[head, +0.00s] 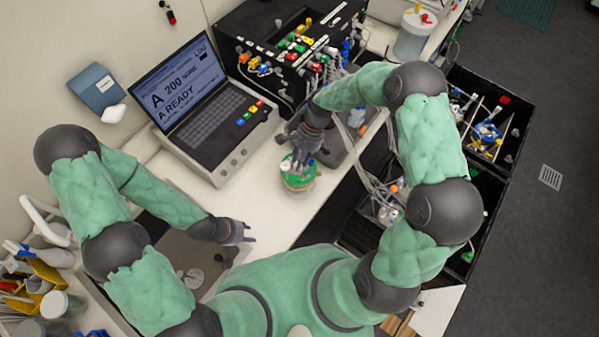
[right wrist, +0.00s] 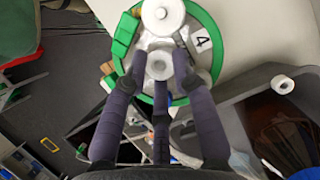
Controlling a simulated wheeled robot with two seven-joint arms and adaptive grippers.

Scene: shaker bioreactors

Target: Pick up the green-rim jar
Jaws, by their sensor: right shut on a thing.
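The green-rim jar (head: 297,180) stands near the front edge of the white bench in the head view. In the right wrist view its green rim (right wrist: 214,38) circles a pale top with white caps and a label reading 4. My right gripper (head: 301,156) is over the jar from above, its fingers (right wrist: 160,72) shut around a white cap or neck on the lid. The jar's lower part is partly hidden in the wrist view. My left gripper (head: 246,232) is empty, away from the jar at the lower left; its fingertips look apart.
A laptop-like console (head: 205,105) stands left of the jar. A black equipment box (head: 285,50) with coloured connectors is behind it. A grey tray (head: 345,140) lies right of the jar. Black crates (head: 495,120) with tubing stand beyond the bench edge. Some bench surface left of the jar is clear.

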